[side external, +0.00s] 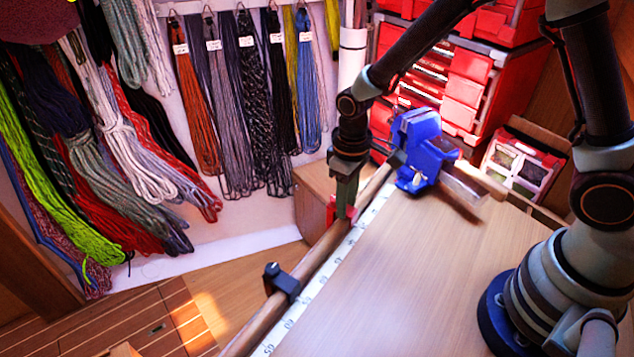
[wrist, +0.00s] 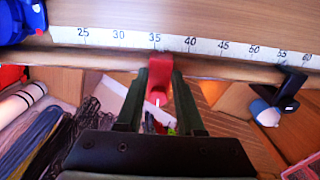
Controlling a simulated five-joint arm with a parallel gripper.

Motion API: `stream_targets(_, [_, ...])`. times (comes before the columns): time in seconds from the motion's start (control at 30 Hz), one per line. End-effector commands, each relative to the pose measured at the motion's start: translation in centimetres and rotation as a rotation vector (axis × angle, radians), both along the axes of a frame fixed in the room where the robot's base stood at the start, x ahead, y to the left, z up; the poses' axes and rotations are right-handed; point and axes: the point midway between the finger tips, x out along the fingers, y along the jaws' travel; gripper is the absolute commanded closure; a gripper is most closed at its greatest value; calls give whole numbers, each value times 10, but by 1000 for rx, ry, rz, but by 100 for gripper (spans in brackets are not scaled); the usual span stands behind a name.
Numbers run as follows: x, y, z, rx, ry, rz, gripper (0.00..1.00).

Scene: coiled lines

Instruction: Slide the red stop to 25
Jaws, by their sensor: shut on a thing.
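The red stop (wrist: 160,69) sits on the wooden rail at the edge of the scale, by the 35 mark in the wrist view. Its red also shows in the side view (side external: 331,209), partly hidden by my fingers. My gripper (wrist: 160,78) is shut on the red stop, one dark green finger on each side; in the side view it (side external: 345,206) points down at the rail. The white scale (wrist: 205,46) runs along the table edge, and its 25 mark is to the left of the stop in the wrist view.
A blue vise (side external: 418,155) stands at the rail's far end, beyond the 25 mark. A black clamp (side external: 282,280) sits on the rail near the 55 mark. The rail between red stop and vise looks clear. Coiled ropes (side external: 255,100) hang behind.

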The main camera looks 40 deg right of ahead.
Motion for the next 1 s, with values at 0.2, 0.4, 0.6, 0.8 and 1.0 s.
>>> stream_targets(0.2, [7,-19,1,0,1,-7,100])
stream_targets(0.4, [23,-68,1,0,0,-9,100])
stream_targets(0.6, [34,-101,1,0,0,-5,100])
stream_targets(0.8, [35,-106,1,0,0,0,100])
stream_targets(1.0, [35,-105,1,0,-1,0,56])
